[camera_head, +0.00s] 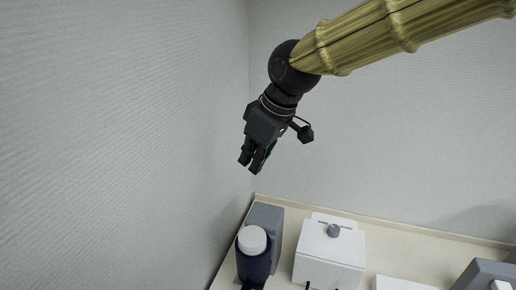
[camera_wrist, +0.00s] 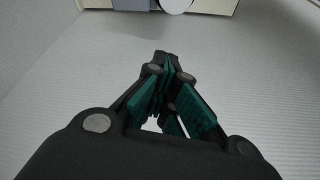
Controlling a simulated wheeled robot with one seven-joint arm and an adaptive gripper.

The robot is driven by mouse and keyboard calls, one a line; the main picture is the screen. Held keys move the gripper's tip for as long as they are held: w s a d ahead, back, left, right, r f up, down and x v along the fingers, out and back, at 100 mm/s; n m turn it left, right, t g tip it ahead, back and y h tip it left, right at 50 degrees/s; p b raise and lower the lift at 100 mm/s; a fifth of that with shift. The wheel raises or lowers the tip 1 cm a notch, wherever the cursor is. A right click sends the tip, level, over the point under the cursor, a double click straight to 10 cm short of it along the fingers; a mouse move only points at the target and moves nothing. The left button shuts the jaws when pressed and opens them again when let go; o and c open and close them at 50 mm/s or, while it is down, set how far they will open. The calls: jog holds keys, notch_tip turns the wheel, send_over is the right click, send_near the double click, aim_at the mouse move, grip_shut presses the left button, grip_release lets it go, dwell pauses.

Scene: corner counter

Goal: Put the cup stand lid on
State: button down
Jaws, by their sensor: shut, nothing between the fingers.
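My gripper (camera_head: 251,164) is shut and empty, high above the counter near the left wall, with its fingers pointing down. The wrist view shows its teal-padded fingers (camera_wrist: 165,62) drawn together at the tips. A white box (camera_head: 326,272) with a grey round knob (camera_head: 334,231) on its flat top stands on the counter below and to the right of my gripper. It may be the cup stand with its lid; I cannot tell whether the top is a separate lid or how it sits. The box's lower front is cut off by the picture edge.
A dark blue container (camera_head: 253,268) with a white round cap stands left of the box. A grey block (camera_head: 267,219) is behind it. A flat white item (camera_head: 402,284) and a grey object (camera_head: 487,272) are at the right. Walls rise behind and at left.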

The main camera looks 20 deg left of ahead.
jog(key=shift+s+f+b, duration=0.15)
jog(key=shift+f+b, duration=0.5)
jog(key=shift+f, duration=2.4)
jog(key=shift+s+f+b, duration=0.15)
jog(key=shift+f+b, duration=0.5)
jog(key=shift+f, duration=2.45)
jog(key=shift+s+f+b, duration=0.15)
jog(key=shift+f+b, duration=0.5)
jog(key=shift+f, duration=2.4)
